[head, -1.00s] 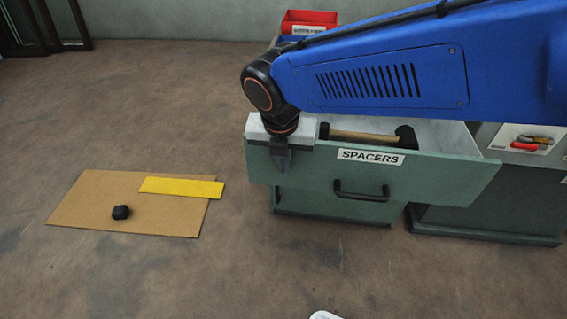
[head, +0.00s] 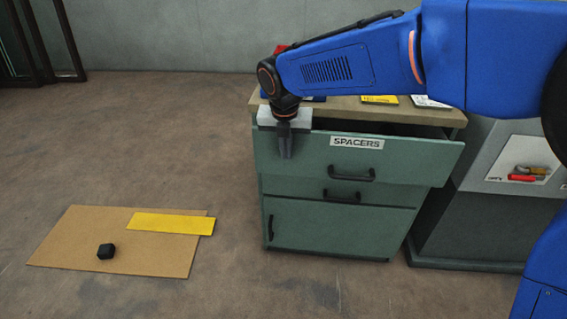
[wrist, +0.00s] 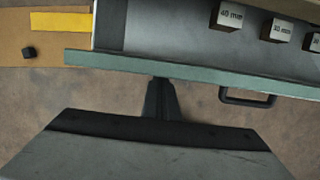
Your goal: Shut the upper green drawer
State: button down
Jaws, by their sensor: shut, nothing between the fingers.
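The upper green drawer (head: 412,164), labelled SPACERS, stands partly out of its cabinet in the head view, with a dark gap behind its front. Its front edge (wrist: 215,72) and part of its grey interior show in the wrist view. Blocks marked in mm (wrist: 230,18) lie inside. My gripper (head: 286,156) is shut and empty, pointing down at the outer face of the drawer front, left of the label. In the wrist view its fingers (wrist: 160,84) meet or nearly meet that face; contact is unclear. The black drawer handle (head: 351,175) is to their right.
A second handled green drawer (head: 390,194) and a green door (head: 330,228) are below. The wooden cabinet top (head: 450,117) carries several small items. A grey unit (head: 480,230) stands at right. A tan board (head: 80,240) with a yellow strip (head: 170,223) and a black block (head: 106,251) lies on the floor at left.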

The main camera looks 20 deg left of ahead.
jog(key=w, duration=0.2)
jog(key=w+a, duration=0.1)
jog(key=w, duration=0.2)
jog(key=w+a, duration=0.1)
jog(key=w, duration=0.1)
jog(key=shift+w+a, duration=0.1)
jog(key=shift+w, duration=0.2)
jog(key=shift+w+a+r, duration=0.1)
jog(key=shift+w, duration=0.15)
jog(key=shift+r, duration=0.1)
